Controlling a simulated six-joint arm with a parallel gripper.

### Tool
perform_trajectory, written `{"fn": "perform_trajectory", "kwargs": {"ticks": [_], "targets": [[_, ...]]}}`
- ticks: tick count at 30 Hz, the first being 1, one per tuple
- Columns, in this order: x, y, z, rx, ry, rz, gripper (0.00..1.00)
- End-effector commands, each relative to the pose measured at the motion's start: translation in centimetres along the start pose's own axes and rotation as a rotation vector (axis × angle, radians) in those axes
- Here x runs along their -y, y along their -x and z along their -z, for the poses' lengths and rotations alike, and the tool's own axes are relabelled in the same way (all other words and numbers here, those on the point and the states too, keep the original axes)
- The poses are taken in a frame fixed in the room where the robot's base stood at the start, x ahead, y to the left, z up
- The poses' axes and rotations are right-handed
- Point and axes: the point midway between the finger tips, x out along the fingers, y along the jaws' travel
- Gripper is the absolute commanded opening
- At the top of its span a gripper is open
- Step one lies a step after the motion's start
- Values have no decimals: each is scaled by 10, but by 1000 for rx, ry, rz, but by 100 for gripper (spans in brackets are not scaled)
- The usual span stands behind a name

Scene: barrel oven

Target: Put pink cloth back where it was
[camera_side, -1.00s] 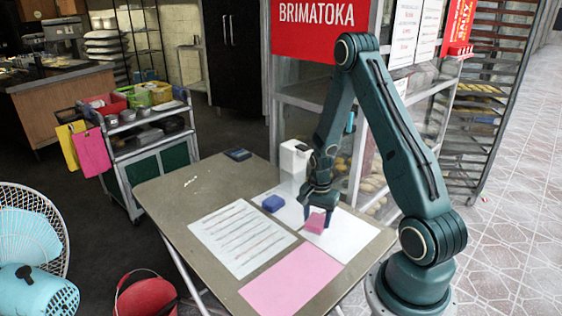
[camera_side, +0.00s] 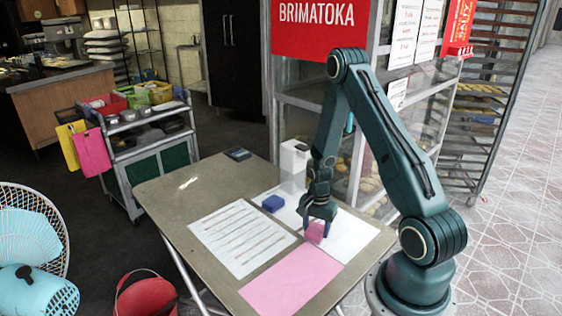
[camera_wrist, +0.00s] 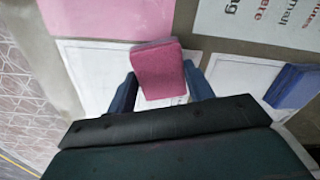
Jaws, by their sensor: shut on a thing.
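The pink cloth (camera_side: 315,232), a small folded block, is held between the fingers of my gripper (camera_side: 318,212) at the right part of the table. In the wrist view the pink cloth (camera_wrist: 158,72) sits slightly turned between the two dark blue fingers of my gripper (camera_wrist: 160,88). White paper (camera_side: 346,236) lies under and around it. I cannot tell whether the cloth touches the paper. A blue cloth (camera_side: 273,203) lies on white paper to the left; it also shows at the right of the wrist view (camera_wrist: 292,86).
A pink sheet (camera_side: 293,282) lies at the table's front, and a printed sheet (camera_side: 242,238) lies left of it. A white container (camera_side: 294,163) stands behind my gripper. A small dark item (camera_side: 237,154) is at the far edge. The table's left part (camera_side: 180,200) is mostly clear.

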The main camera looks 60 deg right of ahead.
Motion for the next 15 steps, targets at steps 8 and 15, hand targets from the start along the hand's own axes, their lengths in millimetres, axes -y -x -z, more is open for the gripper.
{"fn": "perform_trajectory", "kwargs": {"ticks": [8,15], "targets": [[0,-3,0,0,0,0,64],[0,-3,0,0,0,0,74]]}}
